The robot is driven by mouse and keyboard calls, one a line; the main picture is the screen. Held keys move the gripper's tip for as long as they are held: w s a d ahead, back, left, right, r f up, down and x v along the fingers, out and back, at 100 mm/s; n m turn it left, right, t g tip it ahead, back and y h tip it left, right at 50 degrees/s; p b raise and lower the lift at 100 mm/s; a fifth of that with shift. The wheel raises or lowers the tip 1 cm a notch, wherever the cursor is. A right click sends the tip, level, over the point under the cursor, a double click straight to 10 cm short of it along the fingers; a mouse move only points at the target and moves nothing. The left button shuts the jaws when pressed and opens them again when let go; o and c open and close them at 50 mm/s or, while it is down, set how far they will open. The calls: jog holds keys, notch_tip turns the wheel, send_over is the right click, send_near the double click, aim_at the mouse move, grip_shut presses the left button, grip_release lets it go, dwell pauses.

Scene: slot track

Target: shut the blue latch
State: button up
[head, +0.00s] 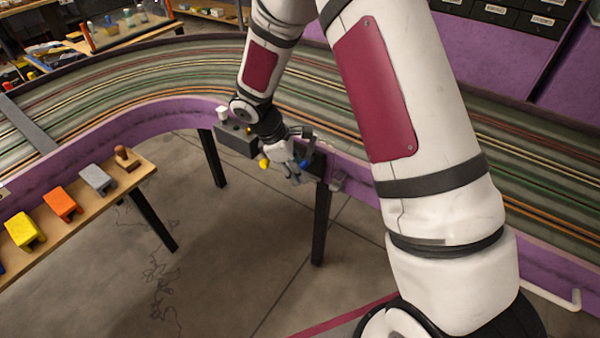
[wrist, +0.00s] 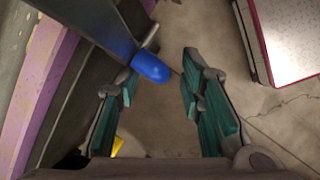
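The blue latch's rounded blue end (wrist: 151,67) sits on a grey bar in the wrist view. In the head view the blue end (head: 306,165) shows small by the purple wall, beside my gripper (head: 291,172). In the wrist view my gripper (wrist: 157,84) is open, with the blue end between its fingertips. The left fingertip is close to the blue end or touching it; I cannot tell which. A gap shows between the blue end and the right finger. My wrist and fingers hide much of the latch in the head view.
A yellow knob (head: 264,162) is just left of my gripper, by a grey box (head: 236,140) on the purple wall. A black leg (head: 321,225) stands below. A wooden shelf (head: 75,225) with coloured blocks is at the left. Floor (head: 235,260) in front is clear.

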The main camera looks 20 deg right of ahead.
jog(key=shift+x, duration=0.85)
jog(key=shift+c, duration=0.4)
